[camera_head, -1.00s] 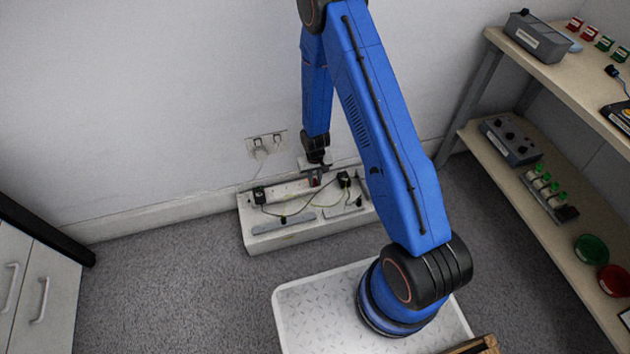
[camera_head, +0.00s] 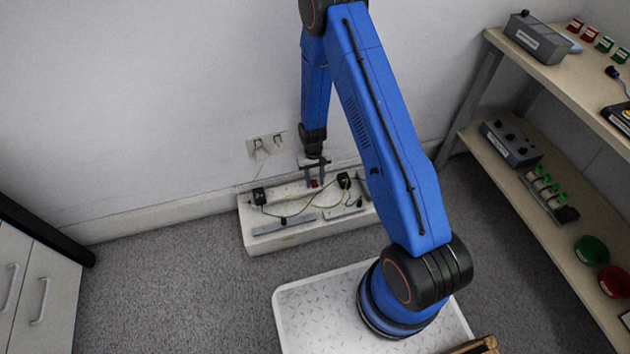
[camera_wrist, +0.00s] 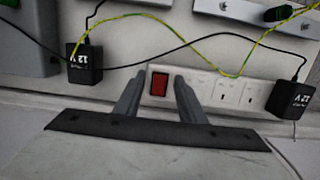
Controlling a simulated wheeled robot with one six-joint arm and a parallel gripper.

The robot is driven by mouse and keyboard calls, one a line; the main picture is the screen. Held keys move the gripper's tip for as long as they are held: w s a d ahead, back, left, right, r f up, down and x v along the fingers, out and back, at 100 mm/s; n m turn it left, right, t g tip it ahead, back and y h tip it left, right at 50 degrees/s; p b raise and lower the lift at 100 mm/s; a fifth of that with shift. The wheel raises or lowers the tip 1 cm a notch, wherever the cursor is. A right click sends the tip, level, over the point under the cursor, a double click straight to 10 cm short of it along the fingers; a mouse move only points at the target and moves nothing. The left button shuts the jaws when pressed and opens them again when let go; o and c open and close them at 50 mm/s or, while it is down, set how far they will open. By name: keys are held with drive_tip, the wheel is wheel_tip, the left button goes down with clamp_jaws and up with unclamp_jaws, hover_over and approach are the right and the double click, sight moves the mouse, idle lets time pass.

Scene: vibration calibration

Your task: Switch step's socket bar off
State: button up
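A white socket bar (camera_wrist: 228,92) lies along the back of a low white step (camera_head: 262,238) by the wall. Its red rocker switch (camera_wrist: 159,84) shows in the wrist view between my two fingertips, and as a small red spot in the head view (camera_head: 314,183). My gripper (camera_head: 314,184) points down over the bar, its fingers apart on either side of the switch; the wrist view shows the fingers too (camera_wrist: 156,80). Nothing is held between them. I cannot tell whether the fingertips touch the bar, nor the switch's position.
A wall socket (camera_head: 267,145) is behind. A shelf unit (camera_head: 548,215) stands at right, a cabinet (camera_head: 38,290) at left.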

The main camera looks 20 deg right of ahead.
sight(313, 181)
wheel_tip(313, 181, up, 17)
drive_tip(key=w, duration=0.2)
drive_tip(key=shift+w+r, duration=0.15)
idle(0.6)
idle(0.4)
